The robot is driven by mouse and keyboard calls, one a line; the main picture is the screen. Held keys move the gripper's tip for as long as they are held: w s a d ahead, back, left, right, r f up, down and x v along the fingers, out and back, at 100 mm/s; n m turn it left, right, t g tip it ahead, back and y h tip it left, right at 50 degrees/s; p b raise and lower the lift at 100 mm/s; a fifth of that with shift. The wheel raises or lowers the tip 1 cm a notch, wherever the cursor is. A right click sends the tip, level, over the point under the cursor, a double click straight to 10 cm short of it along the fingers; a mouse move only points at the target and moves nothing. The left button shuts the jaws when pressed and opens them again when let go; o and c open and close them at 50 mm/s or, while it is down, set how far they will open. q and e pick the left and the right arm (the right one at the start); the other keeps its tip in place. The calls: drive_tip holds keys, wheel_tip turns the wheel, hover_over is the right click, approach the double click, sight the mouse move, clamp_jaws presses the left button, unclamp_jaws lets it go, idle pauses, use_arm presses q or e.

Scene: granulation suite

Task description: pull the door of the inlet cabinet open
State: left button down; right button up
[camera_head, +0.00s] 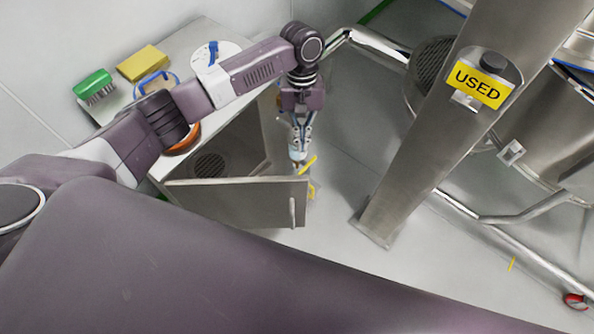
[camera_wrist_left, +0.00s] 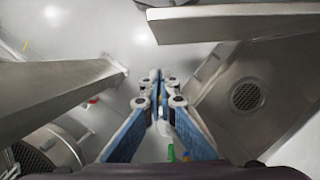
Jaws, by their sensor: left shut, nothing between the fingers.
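The inlet cabinet is a grey metal box whose door (camera_head: 235,203) stands swung out from the body, so the inside with a round grille (camera_head: 209,165) shows. A vertical bar handle (camera_head: 292,212) is on the door's outer face near its free edge. My left gripper (camera_head: 297,160) points down beside the opening, just beyond the door's free edge, its fingers shut and empty, apart from the handle. In the left wrist view the blue-padded fingers (camera_wrist_left: 157,88) are together, with the door (camera_wrist_left: 230,22) at upper right and the grille (camera_wrist_left: 246,96) at right. My right gripper is not in view.
On the cabinet top (camera_head: 212,118) are a green brush (camera_head: 93,84), a yellow sponge (camera_head: 142,63) and a white disc (camera_head: 216,60). A slanted steel post (camera_head: 425,145) with a USED sign (camera_head: 478,84) stands to the right. Yellow pieces (camera_head: 309,165) show near the fingertips.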

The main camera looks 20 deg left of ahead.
sight(301, 178)
use_arm(q)
drive_tip(key=s+f+p, duration=0.1)
drive_tip(key=f, duration=0.2)
drive_tip(key=s+d+f, duration=0.1)
drive_tip(key=s+f, duration=0.1)
drive_tip(key=f, duration=0.1)
drive_tip(key=s+f+p, duration=0.1)
drive_tip(key=s+f, duration=0.1)
drive_tip(key=f, duration=0.1)
drive_tip(key=shift+s+d+p, duration=0.25)
drive_tip(key=shift+d+p, duration=0.05)
